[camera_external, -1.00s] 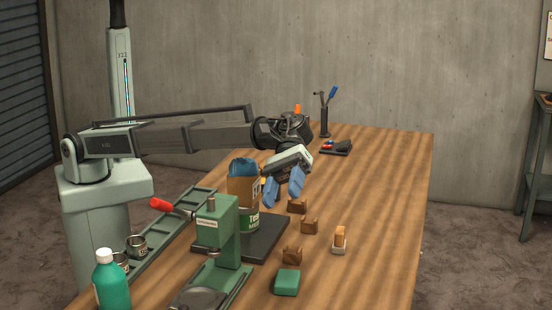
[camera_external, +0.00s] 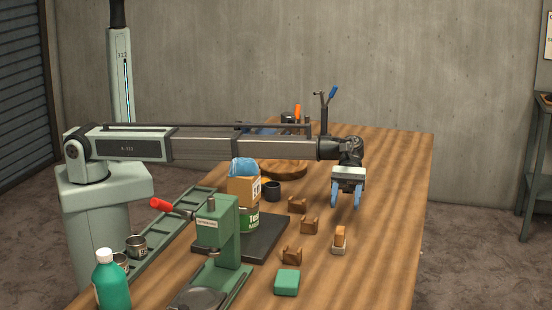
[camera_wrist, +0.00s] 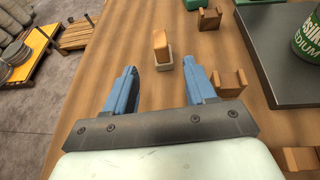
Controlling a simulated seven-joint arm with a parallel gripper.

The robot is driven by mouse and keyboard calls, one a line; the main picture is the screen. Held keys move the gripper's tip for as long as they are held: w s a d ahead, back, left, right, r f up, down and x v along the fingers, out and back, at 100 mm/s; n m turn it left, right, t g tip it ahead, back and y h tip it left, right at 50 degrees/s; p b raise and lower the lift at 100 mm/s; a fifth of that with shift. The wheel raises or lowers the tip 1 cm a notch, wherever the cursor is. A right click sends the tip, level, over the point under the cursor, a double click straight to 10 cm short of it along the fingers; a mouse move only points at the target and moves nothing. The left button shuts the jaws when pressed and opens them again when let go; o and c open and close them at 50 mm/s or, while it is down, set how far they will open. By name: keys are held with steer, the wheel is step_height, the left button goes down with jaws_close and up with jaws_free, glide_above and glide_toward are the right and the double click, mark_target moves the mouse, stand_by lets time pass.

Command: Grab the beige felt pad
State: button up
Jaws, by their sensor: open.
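A small block with an orange-brown wooden top and a pale beige base, which looks like the beige felt pad (camera_external: 339,245), stands on the wooden table right of the middle. In the wrist view the pad (camera_wrist: 163,64) is upright, just beyond the fingertips and about centred between them. My gripper (camera_external: 345,203) is open and empty, with its blue fingers pointing down, above and behind the pad in the external view. In the wrist view my gripper (camera_wrist: 160,75) has a clear gap between its fingers. Nothing hides the pad.
Several brown notched wooden blocks (camera_external: 309,225) stand left of the pad; one (camera_wrist: 230,82) is close to the right finger in the wrist view. A green block (camera_external: 287,282) is nearer the camera. A green press (camera_external: 223,235) and a dark plate (camera_external: 271,240) are farther left.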

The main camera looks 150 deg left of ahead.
mark_target(339, 240)
steer(key=x, duration=1.3)
steer(key=shift+w+d, duration=0.1)
steer(key=shift+d, duration=0.05)
steer(key=shift+c, duration=0.3)
jaws_close()
